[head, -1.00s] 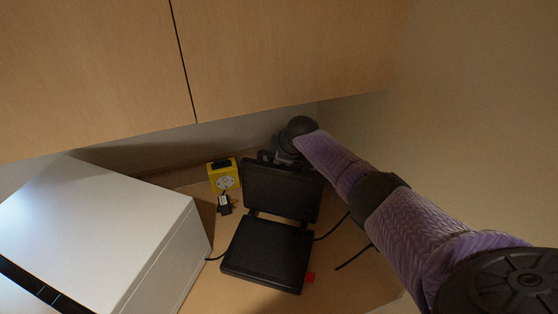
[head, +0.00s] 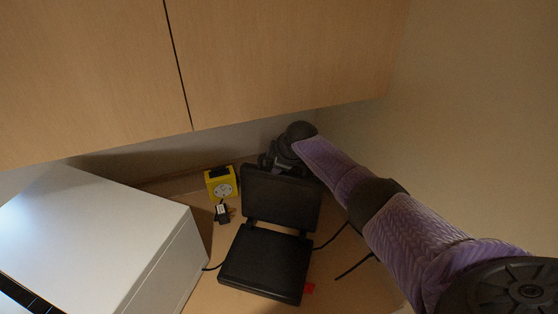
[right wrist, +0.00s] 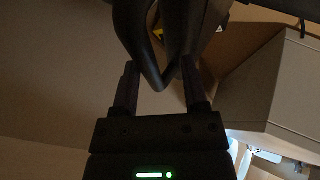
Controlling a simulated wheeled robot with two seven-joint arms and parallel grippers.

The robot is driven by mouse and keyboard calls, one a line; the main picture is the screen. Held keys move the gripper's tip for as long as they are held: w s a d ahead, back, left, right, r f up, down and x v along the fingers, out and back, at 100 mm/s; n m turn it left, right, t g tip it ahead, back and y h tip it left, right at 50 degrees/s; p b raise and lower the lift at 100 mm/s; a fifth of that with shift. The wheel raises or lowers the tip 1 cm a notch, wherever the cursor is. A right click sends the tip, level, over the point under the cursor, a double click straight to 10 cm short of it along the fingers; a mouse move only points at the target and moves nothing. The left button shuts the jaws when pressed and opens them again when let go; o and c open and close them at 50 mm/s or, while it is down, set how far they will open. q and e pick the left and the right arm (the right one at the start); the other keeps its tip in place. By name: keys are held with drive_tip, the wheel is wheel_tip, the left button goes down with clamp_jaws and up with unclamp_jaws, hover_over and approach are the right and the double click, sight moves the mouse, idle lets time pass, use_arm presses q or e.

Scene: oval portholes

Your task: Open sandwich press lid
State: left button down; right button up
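The black sandwich press stands open on the counter. Its lid (head: 281,197) is raised and leans back behind the flat base (head: 266,263). My right gripper (head: 281,162) is behind the lid's top edge, near the handle; its fingers are partly hidden in the head view. In the right wrist view my right gripper (right wrist: 159,78) has its two fingers apart. A dark V-shaped part, apparently the lid handle (right wrist: 158,62), reaches between them, with gaps showing on both sides. My left gripper is in neither view.
A white box-shaped appliance (head: 95,240) stands to the left. A yellow socket box (head: 221,183) and a black plug (head: 222,212) are left of the lid. Wooden cabinets (head: 290,60) hang above, and a wall closes the right side. Cables lie beside the press.

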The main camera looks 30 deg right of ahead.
drive_tip(key=shift+s+r+p, duration=0.2)
drive_tip(key=shift+r+p, duration=0.1)
drive_tip(key=shift+r, duration=0.05)
drive_tip(key=p+v, duration=0.2)
drive_tip(key=v, duration=0.7)
drive_tip(key=shift+s, duration=0.15)
